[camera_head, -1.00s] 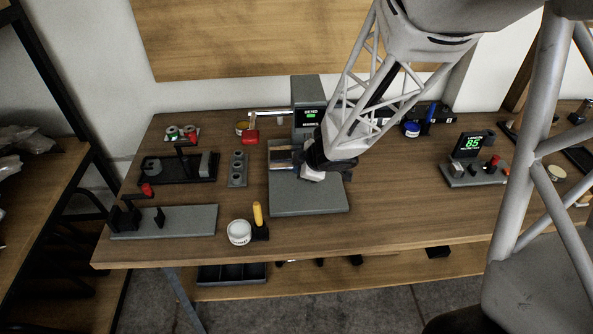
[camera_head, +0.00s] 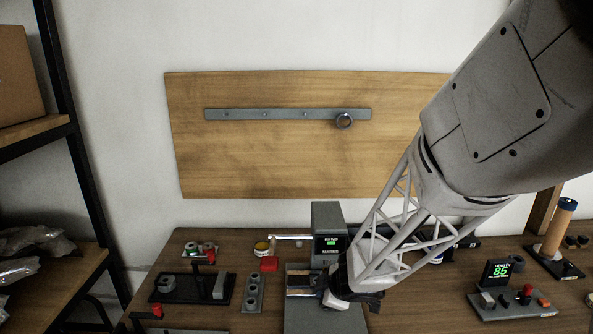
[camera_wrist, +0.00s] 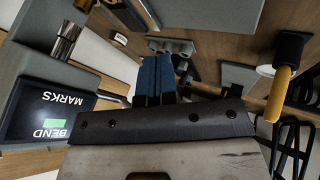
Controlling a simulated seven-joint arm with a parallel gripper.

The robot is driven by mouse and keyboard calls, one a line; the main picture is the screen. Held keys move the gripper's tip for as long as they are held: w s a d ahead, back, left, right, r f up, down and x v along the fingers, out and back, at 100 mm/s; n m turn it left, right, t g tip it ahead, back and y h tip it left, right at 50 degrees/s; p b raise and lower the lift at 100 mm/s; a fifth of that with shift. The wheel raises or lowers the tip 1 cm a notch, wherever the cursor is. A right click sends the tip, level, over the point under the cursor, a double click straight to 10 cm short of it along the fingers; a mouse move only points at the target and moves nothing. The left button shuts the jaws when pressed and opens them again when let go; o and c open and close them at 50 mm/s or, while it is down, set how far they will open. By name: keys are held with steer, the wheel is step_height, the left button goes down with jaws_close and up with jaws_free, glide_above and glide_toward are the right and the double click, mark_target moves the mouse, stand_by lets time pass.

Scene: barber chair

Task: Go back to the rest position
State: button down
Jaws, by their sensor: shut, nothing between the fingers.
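My gripper (camera_head: 337,300) is in the lower middle of the head view, in front of a grey machine with a small lit screen (camera_head: 330,243). In the wrist view the blue fingers of my gripper (camera_wrist: 155,75) are together, with nothing between them. The same screen (camera_wrist: 45,118), reading "BEND" and "MARKS", is at the left of the wrist view. The machine's grey base plate (camera_head: 312,320) lies below my gripper. My wrist hides part of the machine in the head view.
The wooden bench (camera_head: 270,310) holds fixtures at left, including a black one (camera_head: 190,288) and a grey holed block (camera_head: 252,293). A green "85" display (camera_head: 498,270) and an orange-brown cylinder (camera_head: 557,230) stand at right. A yellow handle (camera_wrist: 277,95) stands upright in the wrist view.

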steer(key=s+d+r+m+t+h, duration=0.1)
steer(key=s+d+r+m+h, duration=0.55)
steer(key=d+r+m, duration=0.4)
steer(key=s+r+m+g+y, duration=0.1)
steer(key=s+r, duration=0.3)
steer(key=s, duration=0.6)
steer(key=s+r+m+g+y, duration=0.1)
steer(key=s+r+m+g, duration=0.2)
steer(key=s, duration=0.7)
steer(key=shift+s+r+m+g, duration=0.15)
steer(key=shift+r+m+g, duration=0.25)
steer(key=shift+r+m, duration=0.35)
